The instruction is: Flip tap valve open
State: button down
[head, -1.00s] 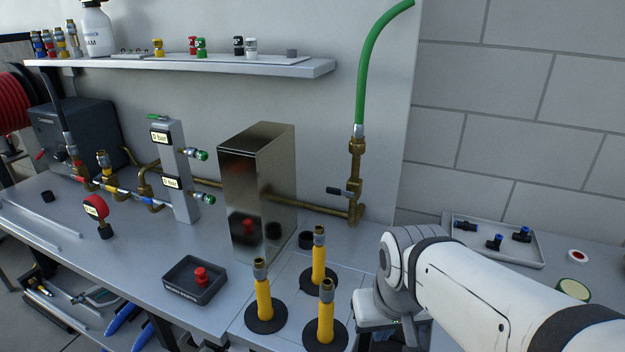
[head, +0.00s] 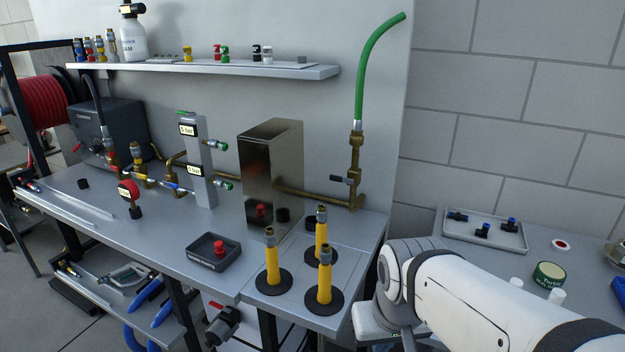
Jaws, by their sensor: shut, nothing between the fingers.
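A brass tap valve (head: 355,178) stands upright at the back right of the bench, by the wall. Its short dark lever (head: 343,180) sticks out sideways to the left, across the upright pipe. A green hose (head: 365,75) rises from its top, and a brass pipe joins it from the left at its foot. My white arm reaches in from the lower right, in front of and below the valve and apart from it. My gripper's fingers do not show; the end of the arm is hidden behind its own links.
Three yellow tubes on black round bases (head: 324,292) stand at the front right, before the valve. A metal box (head: 270,172) stands to its left. A black tray (head: 214,252) holds a red button. A shelf (head: 215,70) runs above. A grey tray (head: 484,232) lies right.

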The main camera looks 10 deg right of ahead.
aim_at(335, 178)
jog(key=k, duration=1.3)
jog(key=u, duration=0.55)
jog(key=i, duration=2.35)
jog(key=z, duration=0.85)
